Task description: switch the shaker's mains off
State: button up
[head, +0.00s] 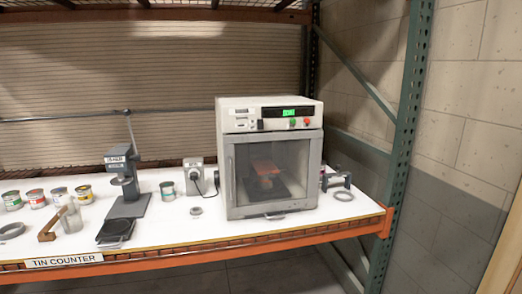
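The shaker (274,218), a pale grey cabinet with a closed glass door, stands at the right of the white counter. Its top panel has a lit green display (288,113), a green button (292,123) and a red button (306,121). A small dark part (260,125), perhaps a switch, sits left of the display. Inside, behind the glass, is a reddish object (265,167) on a dark platform. Left of the cabinet stands a small grey box (193,164) with a round front part and a dark cable; which control is the mains is unclear. My gripper is out of view.
A dispenser stand labelled on top (118,160) and a dark scale (115,231) stand left of the shaker. A green rack post (408,110) rises at right.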

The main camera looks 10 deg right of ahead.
aim_at(260, 122)
jog(key=i+j, duration=0.15)
jog(key=i, duration=0.25)
jog(key=i+j, duration=0.15)
jog(key=i, duration=0.3)
jog(key=i+j, duration=0.1)
jog(key=i, duration=0.3)
jog(key=z, duration=0.05)
